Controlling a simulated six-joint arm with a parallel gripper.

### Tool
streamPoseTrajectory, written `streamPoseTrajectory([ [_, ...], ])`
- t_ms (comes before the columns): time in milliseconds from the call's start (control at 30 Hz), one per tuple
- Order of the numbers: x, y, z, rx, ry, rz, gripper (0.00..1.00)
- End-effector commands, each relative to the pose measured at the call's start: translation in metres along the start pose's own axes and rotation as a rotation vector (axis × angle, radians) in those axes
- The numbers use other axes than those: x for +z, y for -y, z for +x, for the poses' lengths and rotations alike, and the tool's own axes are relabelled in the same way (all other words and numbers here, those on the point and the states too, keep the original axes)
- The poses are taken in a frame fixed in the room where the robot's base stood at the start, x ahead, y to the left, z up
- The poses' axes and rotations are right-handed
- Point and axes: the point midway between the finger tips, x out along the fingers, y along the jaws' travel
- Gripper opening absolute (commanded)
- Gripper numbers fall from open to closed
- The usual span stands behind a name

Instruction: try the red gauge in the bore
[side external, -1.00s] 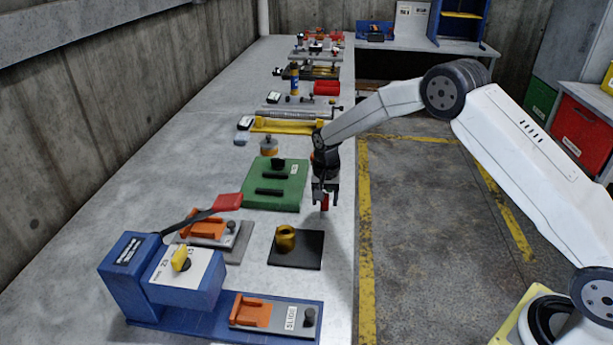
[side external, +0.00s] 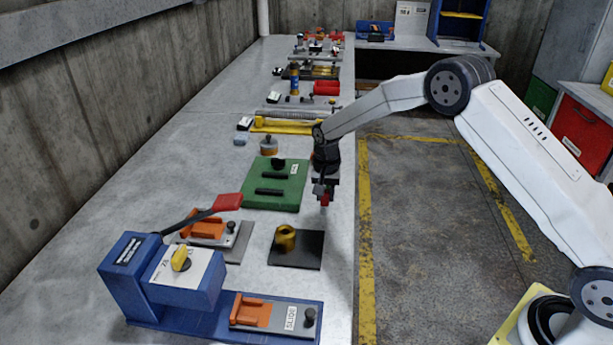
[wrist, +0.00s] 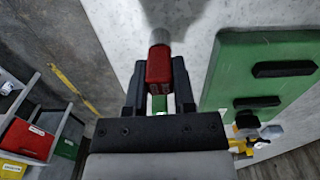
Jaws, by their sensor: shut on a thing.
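My gripper (side external: 325,190) is shut on the red gauge (side external: 325,199), above the right edge of the bench. In the wrist view the gauge (wrist: 159,66) shows a red handle between the fingers and a grey cylindrical end beyond them. The likely bore is a brass-coloured hollow cylinder (side external: 285,236) standing upright on a black square plate (side external: 308,255). It stands in front of and to the left of the held gauge, apart from it. The cylinder is not visible in the wrist view.
A green block (side external: 290,193) with dark slots lies just left of my gripper. A blue press (side external: 128,260) with a red-ended lever (side external: 228,202) stands at the front left. Orange fixtures (side external: 208,229) sit near it. Bare bench (side external: 338,290) shows around the black plate.

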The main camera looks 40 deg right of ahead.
Motion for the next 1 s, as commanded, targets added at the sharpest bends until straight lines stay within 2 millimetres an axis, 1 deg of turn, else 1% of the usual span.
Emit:
streamPoseTrajectory([
  [700, 0.000, 0.000, -0.031, 0.000, 0.000, 0.000, 0.00],
  [1000, 0.000, 0.000, -0.036, 0.000, 0.000, 0.000, 0.00],
])
